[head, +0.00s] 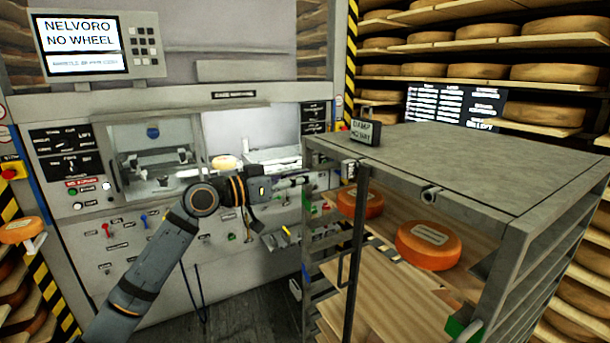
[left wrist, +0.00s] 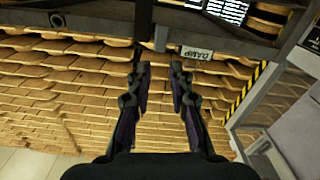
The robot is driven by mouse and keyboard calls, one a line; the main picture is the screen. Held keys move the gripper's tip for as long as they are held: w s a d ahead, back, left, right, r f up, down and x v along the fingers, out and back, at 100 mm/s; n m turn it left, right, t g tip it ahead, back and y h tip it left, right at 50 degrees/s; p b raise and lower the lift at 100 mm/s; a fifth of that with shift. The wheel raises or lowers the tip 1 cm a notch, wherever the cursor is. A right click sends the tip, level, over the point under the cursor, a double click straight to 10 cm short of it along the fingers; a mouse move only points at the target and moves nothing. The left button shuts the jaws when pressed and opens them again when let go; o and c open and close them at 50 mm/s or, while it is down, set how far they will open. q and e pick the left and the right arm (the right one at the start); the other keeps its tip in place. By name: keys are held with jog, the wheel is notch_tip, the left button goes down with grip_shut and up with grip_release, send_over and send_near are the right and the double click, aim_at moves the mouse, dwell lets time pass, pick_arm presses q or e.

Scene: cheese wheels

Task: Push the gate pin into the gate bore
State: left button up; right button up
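My left gripper (head: 296,181) reaches in from the left and points right, at the near left upper corner of the grey rack (head: 470,160). In the left wrist view the two fingers (left wrist: 160,88) stand apart with nothing between them. A short round metal fitting (head: 429,195) sits on the rack's top front rail; a dark round fitting on a rail also shows in the left wrist view (left wrist: 57,20). I cannot tell whether it is the gate pin or the bore. A dark upright bar (head: 356,225) hangs at the rack's front left. My right gripper is not in view.
A small sign (head: 366,131) stands on the rack top. Orange cheese wheels (head: 428,245) lie on the rack's wooden shelf. A machine panel (head: 130,235) with switches stands behind my left arm. Shelves of cheese wheels (head: 560,75) fill the back right.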

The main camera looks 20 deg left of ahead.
aim_at(344, 162)
pick_arm(q)
jog(key=n, duration=0.2)
jog(key=shift+w+d+r+n, duration=0.1)
jog(key=shift+w+n, duration=0.05)
jog(key=shift+n, duration=0.15)
jog(key=shift+c, duration=1.2)
jog(key=n, duration=0.5)
jog(key=shift+w+d+r+b, duration=0.25)
jog(key=shift+w+r+b, duration=0.05)
jog(key=shift+w, duration=0.05)
grip_shut()
jog(key=w+d+n+p, duration=0.1)
jog(key=w+n, duration=0.1)
jog(key=w+d+n+p, duration=0.1)
jog(key=d+n, duration=0.1)
jog(key=w+d+n+p, duration=0.1)
jog(key=w+n, duration=0.1)
jog(key=n, duration=0.1)
jog(key=shift+w+d+r, duration=0.15)
jog(key=shift+w+r, duration=0.15)
jog(key=shift+r, duration=0.05)
jog(key=shift+w+d+p, duration=0.3)
jog(key=shift+w+p, duration=0.05)
jog(key=shift+p, duration=0.1)
